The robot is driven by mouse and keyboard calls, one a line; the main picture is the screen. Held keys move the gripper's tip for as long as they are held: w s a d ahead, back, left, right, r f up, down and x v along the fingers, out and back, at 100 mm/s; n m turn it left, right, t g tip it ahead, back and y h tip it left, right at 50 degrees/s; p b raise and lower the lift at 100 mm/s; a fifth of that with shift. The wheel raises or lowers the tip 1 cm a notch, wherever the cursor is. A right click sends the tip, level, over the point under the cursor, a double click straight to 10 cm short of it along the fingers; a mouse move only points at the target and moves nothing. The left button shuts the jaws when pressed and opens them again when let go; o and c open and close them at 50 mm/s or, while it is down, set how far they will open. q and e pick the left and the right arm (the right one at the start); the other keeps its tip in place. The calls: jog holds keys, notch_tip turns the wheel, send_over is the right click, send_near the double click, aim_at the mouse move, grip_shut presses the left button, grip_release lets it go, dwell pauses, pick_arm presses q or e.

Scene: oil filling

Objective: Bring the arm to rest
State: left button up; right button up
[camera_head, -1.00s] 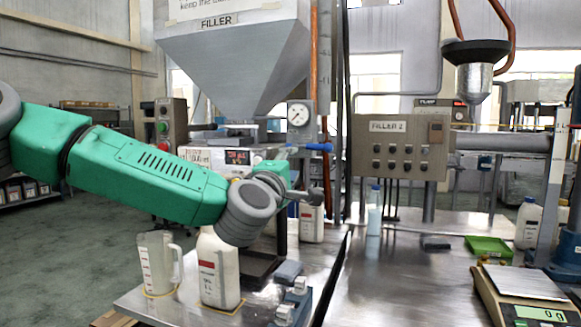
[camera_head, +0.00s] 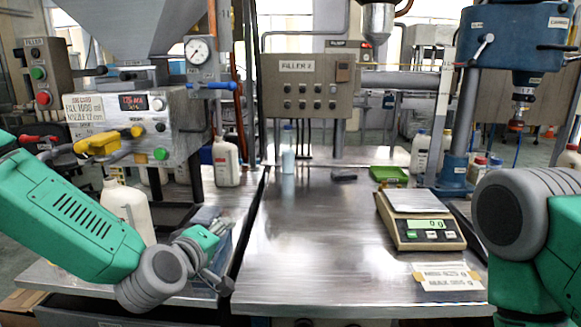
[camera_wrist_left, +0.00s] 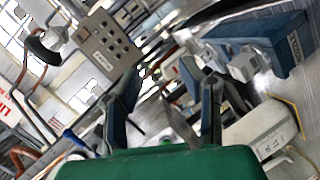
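My left arm comes in from the left in the head view, with its green forearm and grey wrist low over the left bench. My left gripper (camera_head: 222,282) is at the front edge of that bench. In the left wrist view its two fingers (camera_wrist_left: 165,108) stand apart with nothing held between them. My right arm (camera_head: 525,225) shows at the right edge of the head view, but its gripper is out of the picture.
A white bottle (camera_head: 128,212) stands just behind my left forearm. The filler (camera_head: 130,110) with coloured levers is behind it. A scale (camera_head: 418,218) reading 0 g sits on the right bench (camera_head: 310,245), whose middle is clear. A green tray (camera_head: 388,173) lies farther back.

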pick_arm(q)
jog(key=s+a+f+m+g, duration=0.1)
jog(key=s+f+m+g, duration=0.2)
jog(key=s+f, duration=0.65)
jog(key=s+a+f+m+g, duration=0.2)
jog(key=s+f+m+g, duration=0.15)
jog(key=s+f, duration=0.6)
jog(key=s+a+f+m+g+y, duration=0.1)
jog(key=s+a+f+g, duration=0.1)
jog(key=s, duration=0.5)
jog(key=s+a+f+m+g+y, duration=0.1)
jog(key=s+a+f+m+g, duration=0.1)
jog(key=s+a+f, duration=0.3)
jog(key=s+a+f+m+g+y, duration=0.1)
jog(key=s+a+f+g, duration=0.2)
jog(key=s, duration=0.6)
jog(key=shift+a+f+y, duration=0.2)
jog(key=shift+f+y, duration=0.1)
jog(key=shift+f, duration=0.65)
jog(key=shift+w+m, duration=0.1)
jog(key=shift+m, duration=0.15)
